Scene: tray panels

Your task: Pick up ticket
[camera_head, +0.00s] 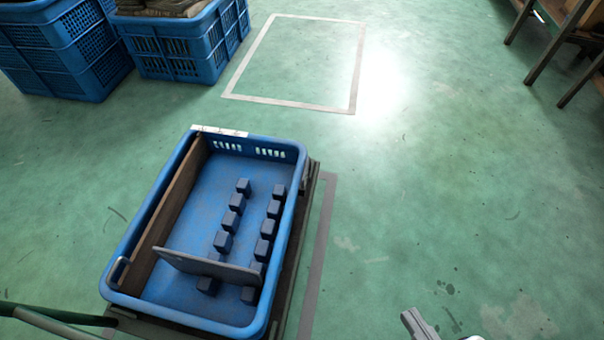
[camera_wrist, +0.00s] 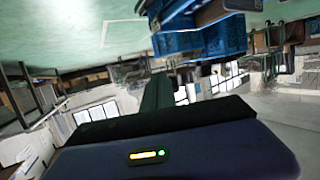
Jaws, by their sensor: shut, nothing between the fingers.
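A thin white strip (camera_head: 219,131) with faint marks lies along the far rim of the blue tray (camera_head: 190,318); it looks like the ticket. In the head view, a grey piece at the bottom right edge (camera_head: 418,324) looks like the end of my gripper, well to the right of the tray and far from the strip. In the wrist view, my gripper's dark shut fingers (camera_wrist: 158,92) stick out beyond its body, with nothing held. I cannot make out the ticket in the wrist view.
The tray holds a brown side board (camera_head: 176,200), a grey divider panel (camera_head: 208,267) and two rows of small blue blocks (camera_head: 236,202). Blue crates (camera_head: 178,45) stand at the back left. A dark rack (camera_head: 560,40) stands at the far right. The green floor between is clear.

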